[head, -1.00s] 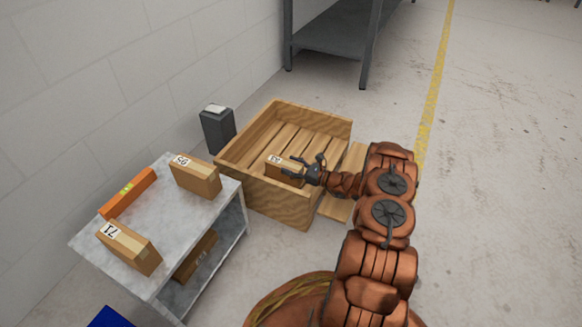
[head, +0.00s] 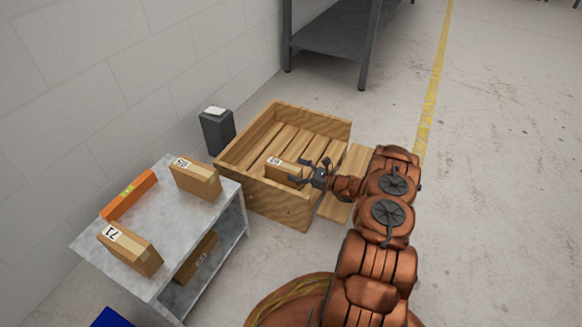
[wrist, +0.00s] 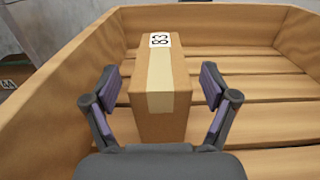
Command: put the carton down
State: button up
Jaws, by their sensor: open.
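The carton (head: 283,172) is a small brown box with a white label, standing in the near part of the wooden crate (head: 262,193). In the wrist view the carton (wrist: 160,95) stands upright on the slatted floor, with a label reading 53 or 83 and a pale tape strip. My gripper (head: 308,174) is open at the carton's right side. In the wrist view my gripper (wrist: 164,90) has a finger on each side of the carton, with a gap visible on both sides. The carton's underside is hidden.
A grey cart (head: 165,222) at left holds cartons labelled 95 (head: 195,180) and 71 (head: 130,249) and an orange box (head: 129,195). The crate's far floor is empty. Open floor lies at right.

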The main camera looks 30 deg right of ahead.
jog(key=p+v, duration=0.2)
jog(key=v, duration=0.7)
jog(key=w+a+r+n+g+y, duration=0.1)
jog(key=a+r+n+g+y, duration=0.2)
jog(key=a+r+n+g, duration=0.5)
jog(key=w+a+r+n+g+y, duration=0.1)
jog(key=a+r+n+g+y, duration=0.15)
jog(key=a+r, duration=1.05)
jog(key=s+a+r+n+g+h, duration=0.1)
jog(key=s+a+r+n+g, duration=0.15)
jog(key=a, duration=0.25)
jog(key=s+a+r+n+g, duration=0.1)
jog(key=s+a+n+g, duration=0.1)
jog(key=s+a+n, duration=0.15)
jog(key=s+a+r+n+g+h, duration=0.2)
jog(key=s+a+r+n+h, duration=0.1)
jog(key=s, duration=0.4)
jog(key=s+a+r+n+g+h, duration=0.1)
jog(key=s+a+r+n+h, duration=0.15)
jog(key=s, duration=0.55)
jog(key=s+a+r+n+g+h, duration=0.2)
jog(key=s+r+n+h, duration=0.15)
jog(key=s, duration=0.35)
jog(key=s+d+n+t+h, duration=0.1)
jog(key=s+d+n+h, duration=0.3)
jog(key=s, duration=0.4)
jog(key=shift+s+d+r+t+h, duration=0.2)
jog(key=shift+s+d+t+h, duration=0.1)
jog(key=shift+d+h, duration=0.1)
jog(key=shift+p, duration=0.3)
